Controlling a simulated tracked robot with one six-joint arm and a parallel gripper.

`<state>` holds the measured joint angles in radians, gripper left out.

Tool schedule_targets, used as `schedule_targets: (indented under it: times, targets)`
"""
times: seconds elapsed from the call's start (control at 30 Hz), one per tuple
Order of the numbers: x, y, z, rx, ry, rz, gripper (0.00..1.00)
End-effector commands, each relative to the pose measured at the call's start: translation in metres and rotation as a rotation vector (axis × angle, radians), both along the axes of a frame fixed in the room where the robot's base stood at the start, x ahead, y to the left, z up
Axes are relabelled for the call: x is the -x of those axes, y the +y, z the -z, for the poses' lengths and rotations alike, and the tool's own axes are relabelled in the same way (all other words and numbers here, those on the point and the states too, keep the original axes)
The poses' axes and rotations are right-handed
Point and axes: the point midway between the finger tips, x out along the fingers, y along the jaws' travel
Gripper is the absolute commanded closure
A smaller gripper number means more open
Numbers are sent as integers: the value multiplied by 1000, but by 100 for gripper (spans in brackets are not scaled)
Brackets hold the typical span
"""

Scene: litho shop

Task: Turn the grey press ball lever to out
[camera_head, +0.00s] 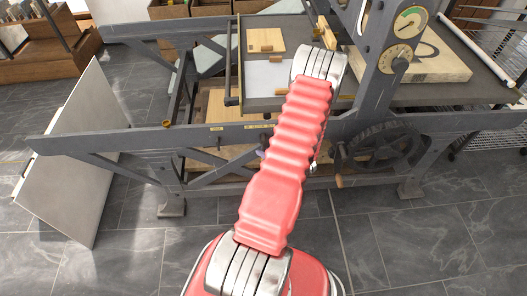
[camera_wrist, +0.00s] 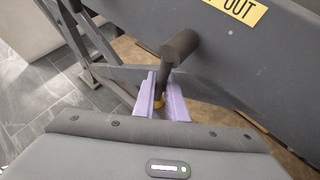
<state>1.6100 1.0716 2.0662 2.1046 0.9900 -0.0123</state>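The grey lever (camera_wrist: 178,47) shows in the wrist view as a thick, dark, rounded piece on the press side, with an arm reaching down from it and a yellow end low between my fingers. My gripper (camera_wrist: 161,88) has two purple fingers, one on each side of the lever's arm. They stand apart; I cannot tell whether either touches it. A yellow label (camera_wrist: 238,9) reading "OUT" sits up and right of the lever, partly cut off. In the head view my arm hides most of this spot; a bit of purple finger (camera_head: 262,153) shows beside it.
The grey press frame (camera_head: 95,140) spans the head view, with dials (camera_head: 410,22) and a dark wheel (camera_head: 378,148) on the right. A pale board (camera_head: 75,160) leans at the left. The tiled floor (camera_head: 400,230) in front is clear.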

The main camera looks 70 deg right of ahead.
Motion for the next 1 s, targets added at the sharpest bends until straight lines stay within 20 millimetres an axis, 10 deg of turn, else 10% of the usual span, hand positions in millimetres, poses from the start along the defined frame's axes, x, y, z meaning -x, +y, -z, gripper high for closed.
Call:
schedule_targets:
  times: [0.47, 1.0]
  targets:
    - [4, 2, -3, 0, 0, 1, 82]
    - [61, 38, -47, 1, 0, 5, 82]
